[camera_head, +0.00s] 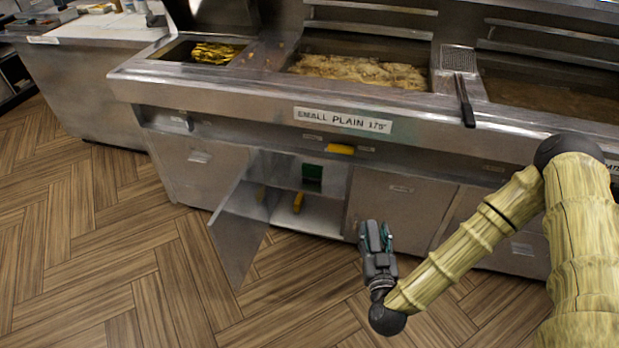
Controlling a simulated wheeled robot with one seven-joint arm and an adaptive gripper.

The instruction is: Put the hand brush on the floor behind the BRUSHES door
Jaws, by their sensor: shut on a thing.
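My gripper (376,236) is at the lower middle, in front of the cabinet and above the wooden floor. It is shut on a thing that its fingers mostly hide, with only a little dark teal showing. I take it for the hand brush, but its shape cannot be made out. No brush shows lying on the visible floor. An open cabinet door (240,225) swings out to the left of my gripper. Any lettering on it cannot be read.
The steel fryer counter (250,90) runs above the cabinets, with a label reading SMALL PLAIN. A dark-handled basket (465,95) rests on it. A closed cabinet door (390,200) is right of the opening. The floor (110,230) at left is clear.

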